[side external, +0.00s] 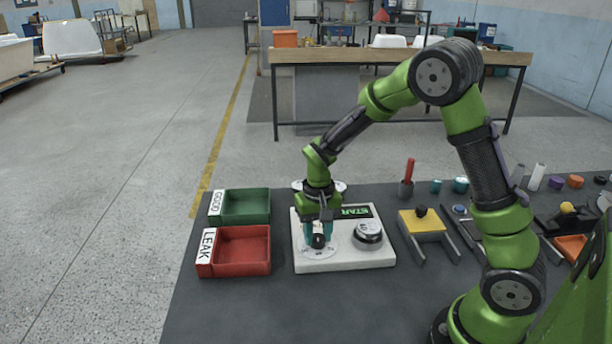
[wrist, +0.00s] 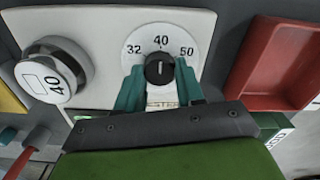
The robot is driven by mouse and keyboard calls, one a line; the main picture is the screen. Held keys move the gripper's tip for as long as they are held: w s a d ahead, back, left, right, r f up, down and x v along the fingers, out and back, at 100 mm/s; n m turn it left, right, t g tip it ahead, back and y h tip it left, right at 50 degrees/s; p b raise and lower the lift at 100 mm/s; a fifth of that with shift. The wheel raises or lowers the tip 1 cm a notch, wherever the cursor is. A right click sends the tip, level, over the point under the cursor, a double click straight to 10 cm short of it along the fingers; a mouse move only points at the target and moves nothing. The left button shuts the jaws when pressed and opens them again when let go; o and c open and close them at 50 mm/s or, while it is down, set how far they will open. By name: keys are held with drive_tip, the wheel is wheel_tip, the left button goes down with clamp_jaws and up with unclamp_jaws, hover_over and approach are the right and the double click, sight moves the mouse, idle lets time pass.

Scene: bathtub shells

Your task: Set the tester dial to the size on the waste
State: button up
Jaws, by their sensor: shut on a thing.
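The tester (side external: 345,263) is a white box with a lit green display. Its dial (wrist: 204,37) is a white disc marked 32, 40 and 50 around a black knob (wrist: 160,69). The white mark on the knob points at 40 in the wrist view. My gripper (side external: 318,236) points down over the dial, its teal fingers shut on the two sides of the knob. The waste (side external: 368,233), a round metal piece with a white top, sits on the tester right of the dial. Its top (wrist: 57,80) reads 40 in the wrist view.
A green GOOD tray (side external: 245,222) and a red LEAK tray (side external: 268,262) stand left of the tester. A yellow-topped clamp-like fixture (side external: 424,224) and a holder with a red-handled tool (side external: 408,172) stand to the right. Bare dark table lies in front.

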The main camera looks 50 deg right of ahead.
sight(319, 241)
idle(0.3)
drive_tip(key=o, duration=1)
drive_tip(key=shift+o, duration=0.2)
wheel_tip(319, 241, up, 17)
drive_tip(key=shift+w, duration=0.15)
drive_tip(key=s+a+r+n+t+y, duration=0.1)
drive_tip(key=s+a+t, duration=0.2)
drive_tip(key=s, duration=0.4)
drive_tip(key=s+a+r+n+t+y, duration=0.1)
drive_tip(key=s+a+r+t, duration=0.1)
drive_tip(key=s, duration=0.6)
drive_tip(key=shift+s+a+r+t, duration=0.2)
drive_tip(key=shift+a+t, duration=0.45)
drive_tip(key=shift+t, duration=0.45)
